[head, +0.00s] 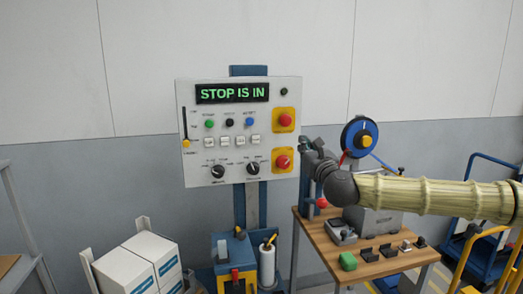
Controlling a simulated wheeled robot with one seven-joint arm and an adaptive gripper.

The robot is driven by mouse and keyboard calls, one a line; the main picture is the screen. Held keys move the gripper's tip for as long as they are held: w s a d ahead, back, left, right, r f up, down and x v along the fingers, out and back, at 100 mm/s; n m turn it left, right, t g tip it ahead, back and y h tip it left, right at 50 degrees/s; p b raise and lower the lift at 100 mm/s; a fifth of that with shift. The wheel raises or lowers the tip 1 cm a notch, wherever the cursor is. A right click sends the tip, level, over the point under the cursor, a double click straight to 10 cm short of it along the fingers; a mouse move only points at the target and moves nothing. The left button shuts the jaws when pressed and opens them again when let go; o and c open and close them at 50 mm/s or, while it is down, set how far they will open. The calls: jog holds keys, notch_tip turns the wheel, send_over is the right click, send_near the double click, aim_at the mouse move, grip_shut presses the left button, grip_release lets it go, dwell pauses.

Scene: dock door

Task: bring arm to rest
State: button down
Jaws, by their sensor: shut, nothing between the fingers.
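My arm (430,198) reaches in from the right edge of the head view, in a pale ribbed sleeve with a dark wrist joint. My gripper (308,147) is at its far end, small and dark, just right of the control panel (190,120). It is shut and holds nothing. I cannot tell from this view whether it touches the panel's edge. The panel's display (232,93) reads "STOP IS IN". Two red buttons on yellow plates, an upper one (285,120) and a lower one (283,162), sit at the panel's right side.
White boxes (128,272) stand lower left. Blue and yellow carts (497,225) are at right.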

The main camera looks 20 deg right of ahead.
jog(key=s+a+f+n+g+y, duration=0.1)
jog(key=a+f+n+g+y, duration=0.1)
jog(key=a+f+n, duration=0.6)
jog(key=a+f+n+g+y, duration=0.15)
jog(key=a+f, duration=0.25)
jog(key=f, duration=0.8)
jog(key=s+a+f+n+g+y, duration=0.1)
jog(key=a+f+n+g+y, duration=0.15)
jog(key=a+f+n, duration=0.5)
jog(key=s+a+f+n+g, duration=0.25)
jog(key=s+f, duration=0.35)
jog(key=f, duration=0.4)
jog(key=s+a+f+n+g, duration=0.25)
jog(key=s+f+n, duration=0.2)
jog(key=f, duration=0.65)
jog(key=s+f+n+g, duration=0.2)
jog(key=s+f+n, duration=0.2)
jog(key=s, duration=0.6)
jog(key=s+f+n+g+h, duration=0.1)
jog(key=s+f+n+g, duration=0.2)
jog(key=s+f+n, duration=0.2)
jog(key=s+f+n+g+h, duration=0.1)
jog(key=s+f+n+g, duration=0.2)
jog(key=s+f, duration=0.6)
jog(key=s+n, duration=0.1)
jog(key=s, duration=0.6)
jog(key=shift+n, duration=0.4)
